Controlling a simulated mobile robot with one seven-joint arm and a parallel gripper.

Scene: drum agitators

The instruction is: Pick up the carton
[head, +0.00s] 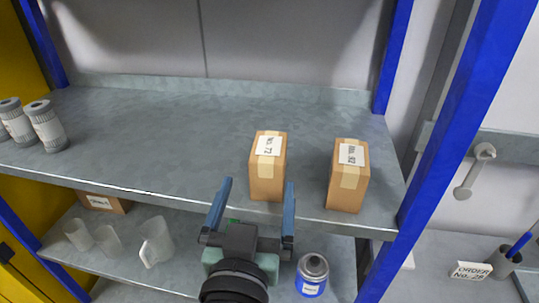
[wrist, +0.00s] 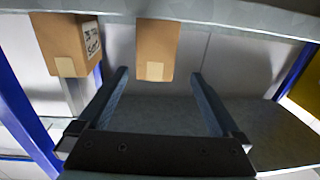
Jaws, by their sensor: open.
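Two brown cartons stand upright on the upper shelf (head: 170,135). The left carton (head: 266,180), labelled No. 72, is near the shelf's front edge; the right carton (head: 343,190) has a label that seems to read No. 82. The task does not say which. My gripper (head: 258,184) is open and empty in front of the left carton, its fingers pointing toward it. In the wrist view, the left carton (wrist: 155,48) appears between and beyond the fingertips (wrist: 160,73), with no contact visible. The right carton (wrist: 62,40) appears outside the fingers at the left.
Grey-lidded containers (head: 46,127) stand at the shelf's far left. The lower shelf holds another carton (head: 105,203), clear beakers (head: 155,242) and a blue can (head: 312,275). A blue post (head: 452,130) rises right of the cartons. The upper shelf's middle is clear.

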